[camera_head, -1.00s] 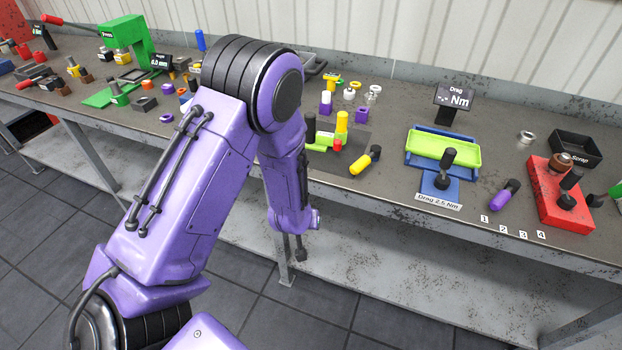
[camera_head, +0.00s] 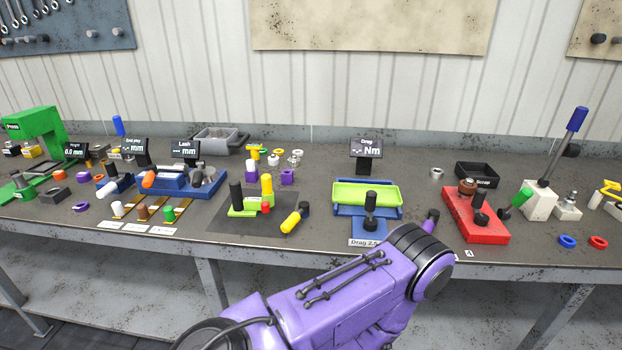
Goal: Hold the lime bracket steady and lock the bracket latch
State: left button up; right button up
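A lime bracket (camera_head: 243,211) sits on a dark mat, left of the picture's middle. A black upright cylinder (camera_head: 236,194) stands at its left side. A yellow upright post (camera_head: 267,187) and a small red piece (camera_head: 266,207) are at its right side. I cannot tell which part is the latch or whether it is locked. One purple arm of mine crosses the lower middle, its elbow in front of the bench edge. Neither of my grippers is in view.
A yellow-handled tool (camera_head: 291,222) lies right of the bracket. The drag station with its lime tray (camera_head: 366,195) stands further right. A purple-handled tool (camera_head: 430,217) is partly hidden by my arm. A red fixture (camera_head: 474,221) is at right.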

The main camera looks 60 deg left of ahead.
aim_at(266, 205)
jog(key=z, duration=1.7)
jog(key=k, duration=2.45)
jog(key=u, duration=1.95)
